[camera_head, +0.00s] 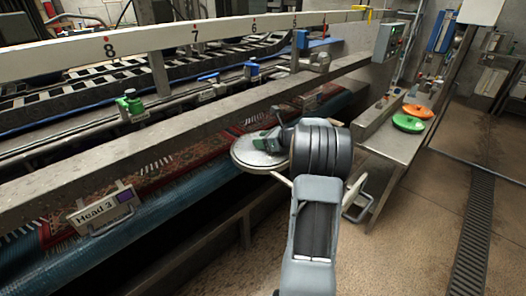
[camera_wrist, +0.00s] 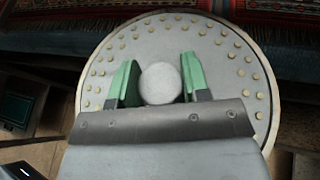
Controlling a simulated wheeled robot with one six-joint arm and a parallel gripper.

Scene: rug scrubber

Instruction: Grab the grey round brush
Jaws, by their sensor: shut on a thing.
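The grey round brush (camera_wrist: 225,85) fills much of the wrist view as a wide disc with small pale dots around its rim and a round knob (camera_wrist: 160,83) at its centre. My gripper (camera_wrist: 160,82) has its two green fingers on either side of the knob, shut on it. In the head view the brush (camera_head: 245,155) shows as a pale disc at the end of my arm, beside the machine's front rail. My gripper (camera_head: 268,141) is over it, and my arm hides its right part.
An orange disc (camera_head: 417,110) and a green disc (camera_head: 407,123) lie on a metal side table (camera_head: 392,147) at the right. A patterned rug (camera_head: 180,160) lies in the machine behind the brush. A Head 3 box (camera_head: 103,212) sits on the machine's left front. The floor at right is open.

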